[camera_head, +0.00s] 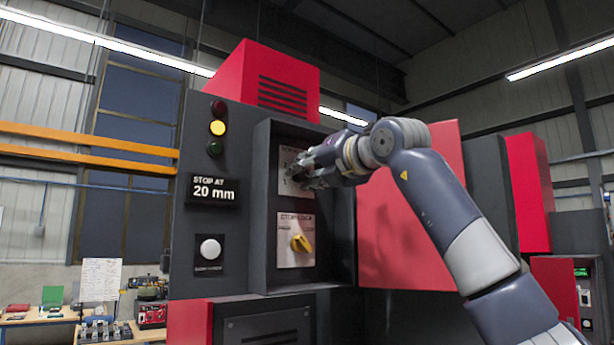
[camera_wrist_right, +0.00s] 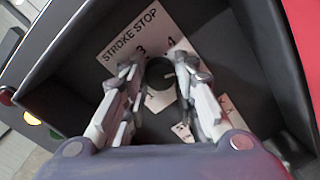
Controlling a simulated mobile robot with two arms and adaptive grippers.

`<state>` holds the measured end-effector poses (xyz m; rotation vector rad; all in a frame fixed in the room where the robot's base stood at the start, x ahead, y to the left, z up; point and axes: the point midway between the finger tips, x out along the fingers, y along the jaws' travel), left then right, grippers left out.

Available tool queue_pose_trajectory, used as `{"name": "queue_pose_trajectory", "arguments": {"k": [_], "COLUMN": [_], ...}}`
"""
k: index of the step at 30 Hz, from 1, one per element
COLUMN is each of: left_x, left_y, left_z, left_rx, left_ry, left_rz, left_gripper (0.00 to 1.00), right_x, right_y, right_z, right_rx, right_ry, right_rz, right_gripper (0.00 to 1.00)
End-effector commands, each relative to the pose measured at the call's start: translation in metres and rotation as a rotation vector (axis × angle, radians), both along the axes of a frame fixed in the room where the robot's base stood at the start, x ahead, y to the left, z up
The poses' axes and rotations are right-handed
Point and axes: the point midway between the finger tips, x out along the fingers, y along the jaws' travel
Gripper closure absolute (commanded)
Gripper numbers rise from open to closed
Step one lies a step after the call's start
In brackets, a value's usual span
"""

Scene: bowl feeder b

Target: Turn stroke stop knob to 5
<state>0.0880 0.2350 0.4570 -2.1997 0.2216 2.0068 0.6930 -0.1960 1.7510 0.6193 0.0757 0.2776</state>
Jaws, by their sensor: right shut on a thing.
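The stroke stop knob (camera_wrist_right: 160,74) is dark and sits between the fingers of my right gripper in the right wrist view. Its white plate (camera_wrist_right: 127,42) reads "STROKE STOP", with a 3 and a 4 visible; the fingers hide part of the dial. My right gripper (camera_wrist_right: 161,88) is shut on the knob. In the head view, the same gripper (camera_head: 302,176) reaches into the recessed panel from the right, and its fingers cover the knob and part of the upper plate (camera_head: 286,157). Which number the knob points to cannot be told. My left gripper is not in view.
A sign (camera_head: 213,189) on the machine reads "STOP AT 20 mm". A white button (camera_head: 210,249) and a signal lamp, lit yellow (camera_head: 218,128), are on the left. Dark recess walls surround the plates.

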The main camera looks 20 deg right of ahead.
Motion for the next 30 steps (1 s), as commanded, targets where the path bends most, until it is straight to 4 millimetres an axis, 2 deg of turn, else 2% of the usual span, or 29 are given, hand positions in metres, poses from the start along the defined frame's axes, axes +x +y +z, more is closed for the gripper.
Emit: {"name": "queue_pose_trajectory", "arguments": {"k": [1, 10, 27, 28, 30], "left_x": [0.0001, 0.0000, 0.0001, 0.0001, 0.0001], "left_y": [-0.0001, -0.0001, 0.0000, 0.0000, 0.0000], "left_z": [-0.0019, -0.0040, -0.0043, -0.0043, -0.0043], "left_rx": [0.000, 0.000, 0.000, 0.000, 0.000], "left_ry": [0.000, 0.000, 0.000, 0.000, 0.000], "left_rz": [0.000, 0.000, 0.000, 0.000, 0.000], "left_gripper": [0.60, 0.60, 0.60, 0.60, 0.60], "right_x": [0.0017, 0.0017, 0.0018, 0.0017, 0.0017], "right_y": [0.0016, 0.0017, 0.0013, 0.0013, 0.0011], "right_z": [-0.0056, -0.0052, -0.0048, -0.0048, -0.0045], "right_rx": [0.023, 0.137, 0.165, 0.165, 0.164], "right_ry": [0.022, 0.063, 0.075, 0.075, 0.073], "right_rz": [0.001, 0.001, 0.001, 0.001, 0.000], "right_gripper": [0.97, 0.97, 0.97, 0.69, 0.53]}}
